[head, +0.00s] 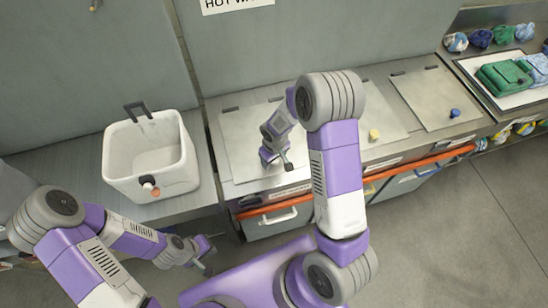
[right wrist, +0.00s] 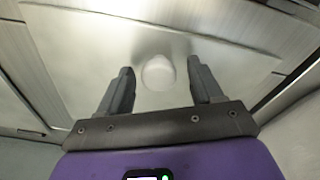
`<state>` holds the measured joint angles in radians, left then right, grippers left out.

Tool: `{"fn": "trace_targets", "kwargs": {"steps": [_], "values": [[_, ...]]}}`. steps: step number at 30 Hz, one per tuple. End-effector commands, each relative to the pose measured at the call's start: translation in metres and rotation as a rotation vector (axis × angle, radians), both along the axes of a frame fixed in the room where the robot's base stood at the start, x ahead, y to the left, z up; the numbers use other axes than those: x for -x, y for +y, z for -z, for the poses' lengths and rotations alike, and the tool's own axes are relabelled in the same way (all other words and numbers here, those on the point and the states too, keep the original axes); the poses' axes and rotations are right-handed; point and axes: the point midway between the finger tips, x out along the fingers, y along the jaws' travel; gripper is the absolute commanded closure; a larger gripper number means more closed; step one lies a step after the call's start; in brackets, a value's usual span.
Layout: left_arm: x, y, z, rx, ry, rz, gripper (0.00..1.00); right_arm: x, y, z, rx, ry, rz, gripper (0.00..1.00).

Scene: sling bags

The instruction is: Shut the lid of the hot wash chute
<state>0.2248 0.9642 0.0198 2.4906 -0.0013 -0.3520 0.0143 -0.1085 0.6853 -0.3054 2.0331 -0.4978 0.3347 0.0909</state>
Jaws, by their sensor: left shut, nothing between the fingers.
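The lid lies flat in the counter, looking shut. My right gripper (head: 280,163) is over its front part, and my right arm covers its right side. In the right wrist view the gripper (right wrist: 163,82) is open, its two fingers on either side of a round white knob (right wrist: 158,72) on the lid (right wrist: 95,65). I cannot tell if they touch it. My left gripper (head: 207,265) is shut and empty, low in front of the counter.
A white bin (head: 180,178) with a dark handle stands on the counter at left. Other flat lids have a yellow knob (head: 374,134) and a blue knob (head: 455,113). An orange rail (head: 425,161) runs along the front. Green and blue bags (head: 505,76) lie at far right.

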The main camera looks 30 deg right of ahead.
Motion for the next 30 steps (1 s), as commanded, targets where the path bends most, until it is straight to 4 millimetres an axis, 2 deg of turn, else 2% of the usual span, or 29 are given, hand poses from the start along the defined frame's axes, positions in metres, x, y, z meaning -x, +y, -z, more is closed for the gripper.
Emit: {"fn": "trace_targets", "kwargs": {"steps": [8,21,30], "values": [[0.000,0.000,-0.001,0.000,0.000,0.000,1.00,-0.001,0.000,-0.005,0.000,-0.005,0.000,0.35],[0.000,0.000,-0.006,0.000,0.000,0.000,1.00,0.006,0.001,-0.069,0.000,-0.005,0.000,0.35],[0.000,0.000,-0.006,0.000,0.000,0.000,1.00,0.008,0.002,-0.077,0.000,-0.001,-0.001,0.35]]}}
